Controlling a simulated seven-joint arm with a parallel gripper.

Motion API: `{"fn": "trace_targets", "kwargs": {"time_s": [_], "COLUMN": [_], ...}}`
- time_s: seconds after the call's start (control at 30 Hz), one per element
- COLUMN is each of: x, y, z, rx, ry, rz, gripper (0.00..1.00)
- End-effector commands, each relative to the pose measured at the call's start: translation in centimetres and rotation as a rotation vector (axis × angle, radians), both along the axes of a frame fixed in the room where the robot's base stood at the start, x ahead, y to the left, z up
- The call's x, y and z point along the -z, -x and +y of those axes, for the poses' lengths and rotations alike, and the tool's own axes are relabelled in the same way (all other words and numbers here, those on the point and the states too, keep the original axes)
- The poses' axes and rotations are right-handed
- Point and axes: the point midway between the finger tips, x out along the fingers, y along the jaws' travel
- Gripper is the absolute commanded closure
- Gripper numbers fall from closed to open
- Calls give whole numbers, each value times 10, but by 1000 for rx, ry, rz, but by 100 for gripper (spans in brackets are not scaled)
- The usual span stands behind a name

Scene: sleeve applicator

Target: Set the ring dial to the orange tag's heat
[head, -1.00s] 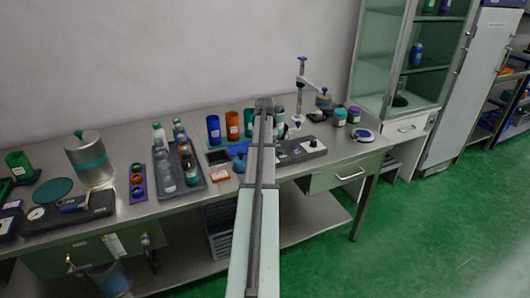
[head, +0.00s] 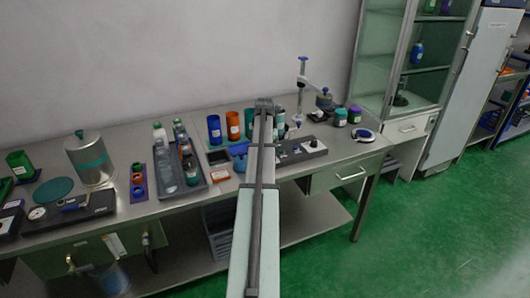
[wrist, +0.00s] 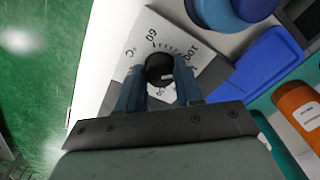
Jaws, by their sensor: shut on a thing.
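In the wrist view a round black dial knob (wrist: 160,66) sits on a pale plate (wrist: 148,32) printed with a ring of tick marks and numbers, among them 60 and 100. My gripper (wrist: 160,80) is shut on the knob, with one blue finger on each side. The fingers hide part of the scale, and I cannot read the pointer's setting. In the head view my arm hides the gripper and the dial. A small orange-edged card (head: 218,178) lies on the bench left of my arm; its writing is too small to read.
An orange cup (head: 233,123) and a blue cup (head: 214,128) stand behind the card. A grey tray (head: 180,183) with bottles lies to the left. A dark control box (head: 300,149) with knobs stands right of my arm. In the wrist view a blue flat object (wrist: 262,66) lies beside the plate.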

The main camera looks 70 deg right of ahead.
Motion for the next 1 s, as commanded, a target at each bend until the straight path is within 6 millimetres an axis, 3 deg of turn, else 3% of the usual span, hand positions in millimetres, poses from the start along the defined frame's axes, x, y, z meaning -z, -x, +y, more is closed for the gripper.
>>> {"fn": "trace_targets", "kwargs": {"time_s": [0.4,1.0], "x": [0,0], "y": [-1,-1], "z": [-1,-1], "rx": [285,380], "ry": [1,2], "rz": [-1,-1], "gripper": [95,95]}}
